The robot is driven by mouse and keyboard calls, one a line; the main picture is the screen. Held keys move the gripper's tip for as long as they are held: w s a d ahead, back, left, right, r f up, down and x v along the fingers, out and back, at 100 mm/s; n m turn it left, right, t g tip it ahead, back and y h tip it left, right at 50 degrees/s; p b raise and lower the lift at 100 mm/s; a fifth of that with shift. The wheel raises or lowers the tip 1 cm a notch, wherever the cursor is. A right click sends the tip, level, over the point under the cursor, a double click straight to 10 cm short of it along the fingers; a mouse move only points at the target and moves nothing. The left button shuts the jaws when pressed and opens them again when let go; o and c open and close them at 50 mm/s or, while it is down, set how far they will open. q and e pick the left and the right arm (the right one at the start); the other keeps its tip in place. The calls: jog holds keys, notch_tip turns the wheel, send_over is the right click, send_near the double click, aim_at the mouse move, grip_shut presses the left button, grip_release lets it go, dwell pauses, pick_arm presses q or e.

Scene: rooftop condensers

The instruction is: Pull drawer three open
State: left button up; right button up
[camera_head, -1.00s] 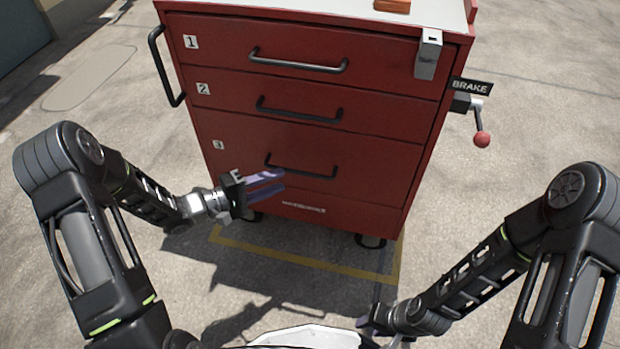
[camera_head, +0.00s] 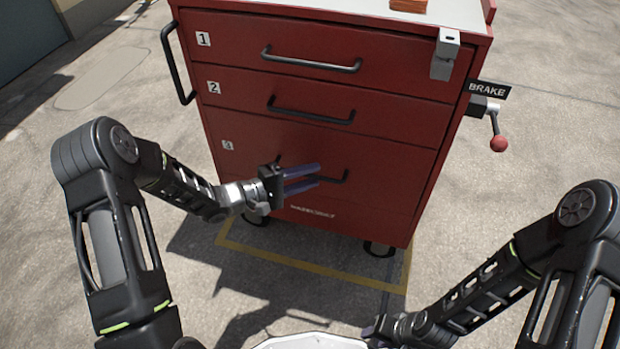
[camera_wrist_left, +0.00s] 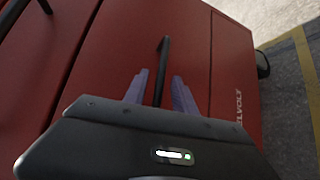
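Drawer three (camera_head: 395,170) is the lowest and tallest drawer front of the red cart, marked 3, and it is shut. Its black bar handle (camera_head: 345,177) is partly hidden behind my left gripper in the head view. My left gripper (camera_head: 317,177) is open, its two purple fingers in front of the handle. In the left wrist view the handle (camera_wrist_left: 161,62) runs between the two spread fingers (camera_wrist_left: 160,92); I cannot tell whether they touch it. My right gripper (camera_head: 374,332) is low near the bottom edge, away from the cart, its fingers too unclear to judge.
Drawers one (camera_head: 390,68) and two (camera_head: 395,118) above are shut, with black handles. A grey latch block (camera_head: 445,55) hangs at the top right corner. A brake lever with a red knob (camera_head: 499,143) sticks out right. Open concrete (camera_head: 560,120) surrounds the cart.

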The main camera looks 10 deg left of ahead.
pick_arm(q)
jog(key=shift+w+d, duration=0.15)
jog(key=shift+d, duration=0.05)
grip_shut()
dwell(1.4)
